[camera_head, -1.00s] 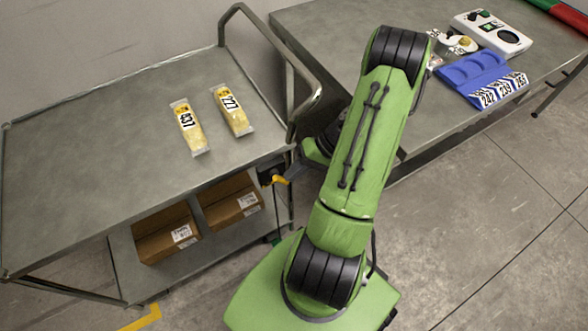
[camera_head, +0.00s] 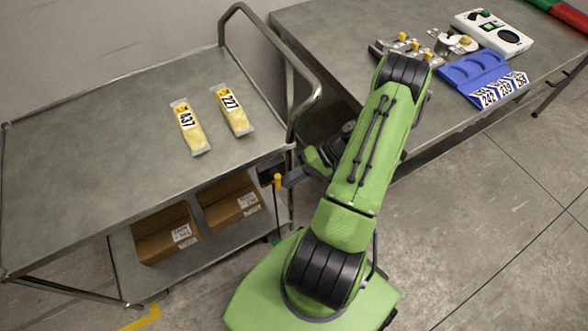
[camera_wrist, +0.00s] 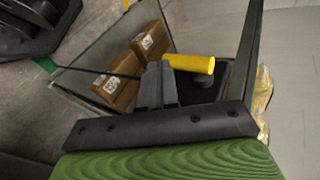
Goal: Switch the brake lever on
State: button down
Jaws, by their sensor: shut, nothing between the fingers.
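The brake lever with its yellow handle (camera_head: 278,181) is at the cart's near right corner, below the top deck. In the head view the handle now stands upright. In the wrist view the yellow handle (camera_wrist: 190,65) lies across the picture, just beyond the fingertips. My gripper (camera_head: 290,178) is shut and empty, right beside the handle on its right in the head view. The closed fingers also show in the wrist view (camera_wrist: 160,75), close against the handle's end; I cannot tell whether they touch it. The lever's pivot is mostly hidden.
The cart's top deck (camera_head: 90,180) holds two labelled yellow packs (camera_head: 189,127). Its lower shelf holds two cardboard boxes (camera_head: 166,232). The cart's bent handrail (camera_head: 305,85) rises near my arm. A table behind carries a blue tray (camera_head: 470,72) and a white device (camera_head: 495,32).

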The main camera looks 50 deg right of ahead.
jog(key=shift+a+f, duration=0.25)
jog(key=shift+f, duration=0.05)
dwell(1.4)
jog(key=p+v, duration=0.4)
jog(key=v, duration=1.1)
jog(key=shift+d, duration=0.35)
jog(key=shift+s+r, duration=0.1)
